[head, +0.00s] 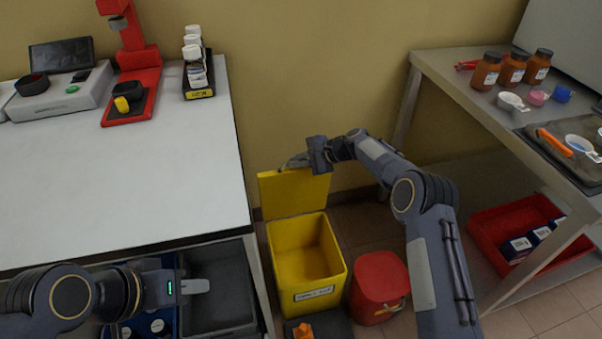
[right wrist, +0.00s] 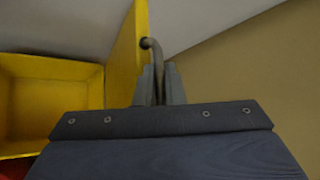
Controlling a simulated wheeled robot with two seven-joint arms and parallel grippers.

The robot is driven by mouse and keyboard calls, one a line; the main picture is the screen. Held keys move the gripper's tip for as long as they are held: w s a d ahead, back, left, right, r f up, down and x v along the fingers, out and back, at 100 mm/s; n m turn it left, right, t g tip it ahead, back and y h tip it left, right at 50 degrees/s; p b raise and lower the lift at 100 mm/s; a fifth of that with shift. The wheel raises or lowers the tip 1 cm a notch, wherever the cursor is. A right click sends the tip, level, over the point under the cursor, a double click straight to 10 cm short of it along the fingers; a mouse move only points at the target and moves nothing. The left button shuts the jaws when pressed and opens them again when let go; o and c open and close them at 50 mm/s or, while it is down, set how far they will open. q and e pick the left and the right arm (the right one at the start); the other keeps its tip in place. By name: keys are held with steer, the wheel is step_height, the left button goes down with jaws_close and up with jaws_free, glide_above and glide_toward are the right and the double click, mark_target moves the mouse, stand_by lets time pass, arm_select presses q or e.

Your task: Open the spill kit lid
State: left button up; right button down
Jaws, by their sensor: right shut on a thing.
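The spill kit is a yellow box (head: 304,262) with a label on its front, standing on the floor between the two tables. Its yellow lid (head: 294,194) stands raised at the back, and the empty-looking inside shows. In the right wrist view the lid (right wrist: 126,62) is seen nearly edge-on, beside the open box (right wrist: 50,95). My right gripper (right wrist: 160,85) is shut on the lid's grey handle (right wrist: 151,46); in the head view it is at the lid's top edge (head: 296,162). My left gripper (head: 196,286) is at the lower left, away from the kit; its finger opening is unclear.
A red lidded bin (head: 378,284) stands right of the kit. A white table (head: 120,185) is on the left, with a grey bin (head: 222,290) below it. A metal bench (head: 470,95) and a red crate (head: 512,220) are on the right. The wall is close behind the lid.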

steer(key=shift+w+a+b, duration=0.15)
steer(key=shift+w+b, duration=0.1)
steer(key=shift+w, duration=0.3)
steer(key=shift+w+a+b, duration=0.15)
steer(key=shift+w+b, duration=0.1)
steer(key=shift+w, duration=0.25)
steer(key=c, duration=1.5)
jaws_free()
steer(key=shift+c, duration=0.2)
steer(key=p+v, duration=0.1)
steer(key=v, duration=0.7)
steer(key=shift+w+a+r, duration=0.1)
